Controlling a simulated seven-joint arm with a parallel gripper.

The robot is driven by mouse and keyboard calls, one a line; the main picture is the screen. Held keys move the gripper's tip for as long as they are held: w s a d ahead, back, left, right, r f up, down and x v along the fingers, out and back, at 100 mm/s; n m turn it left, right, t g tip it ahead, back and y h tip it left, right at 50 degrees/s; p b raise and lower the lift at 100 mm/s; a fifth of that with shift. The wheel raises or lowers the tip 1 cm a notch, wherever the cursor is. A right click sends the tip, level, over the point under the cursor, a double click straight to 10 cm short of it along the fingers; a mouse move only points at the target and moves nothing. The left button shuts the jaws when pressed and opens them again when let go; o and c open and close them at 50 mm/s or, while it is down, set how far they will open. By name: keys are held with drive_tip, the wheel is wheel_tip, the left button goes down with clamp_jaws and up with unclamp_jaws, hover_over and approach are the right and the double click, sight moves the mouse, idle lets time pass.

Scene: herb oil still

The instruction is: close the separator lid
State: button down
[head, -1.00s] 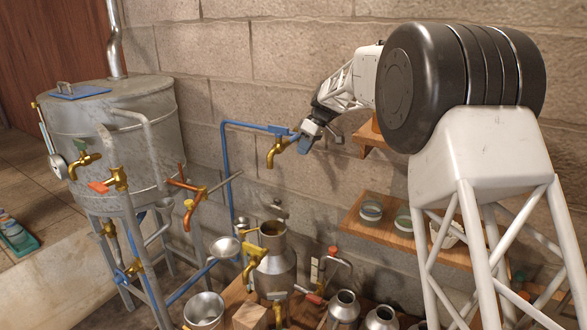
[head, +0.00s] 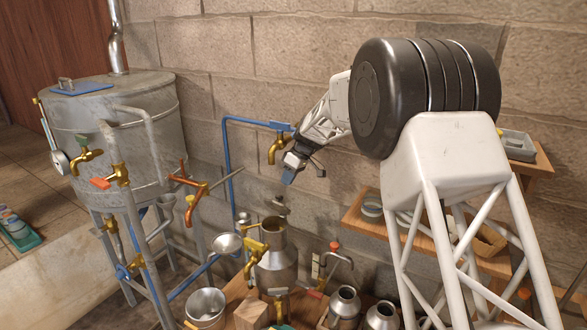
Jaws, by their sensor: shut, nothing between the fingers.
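The separator looks to be the grey metal can (head: 277,262) with a brass tap in the lower middle of the head view. Its round mouth is uncovered. A small grey piece (head: 281,203) stands just above and behind the mouth; it may be the raised lid, but it is too small to be sure.
A blue pipe with a brass tap (head: 277,147) runs along the wall close to my gripper's left. A pale funnel (head: 228,243) and copper tap (head: 194,190) stand left. Small cans (head: 345,305) stand in front at right. A wooden shelf (head: 360,222) is behind my arm.

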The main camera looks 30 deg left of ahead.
drive_tip(key=shift+x, duration=3.05)
